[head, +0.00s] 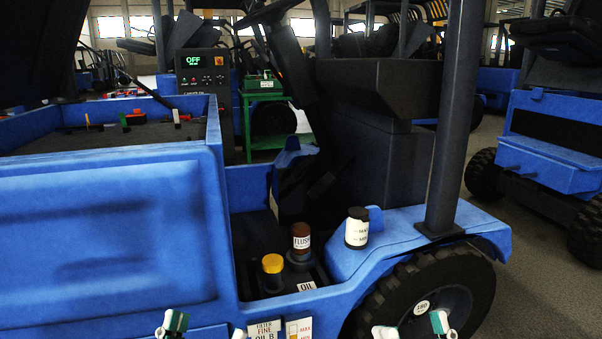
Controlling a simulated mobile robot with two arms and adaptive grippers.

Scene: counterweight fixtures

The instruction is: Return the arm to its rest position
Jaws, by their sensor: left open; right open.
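My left gripper (206,328) shows at the bottom edge, left of centre. Its two white and green fingertips are spread apart with nothing between them. My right gripper (412,328) shows at the bottom edge, right of centre, in front of the black rear wheel (432,300). Its fingertips are also apart and hold nothing visible. Both arms are outside the picture; only the fingertips show. Both grippers are below the blue vehicle's (105,235) step area and appear apart from the containers there.
A yellow-capped container (273,272), a brown bottle labelled FLUSH (301,240) and a white dark-topped canister (357,228) stand on the vehicle. Printed labels (265,329) are near my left gripper. A control box (202,72) reads OFF. Grey floor (535,270) is open at right.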

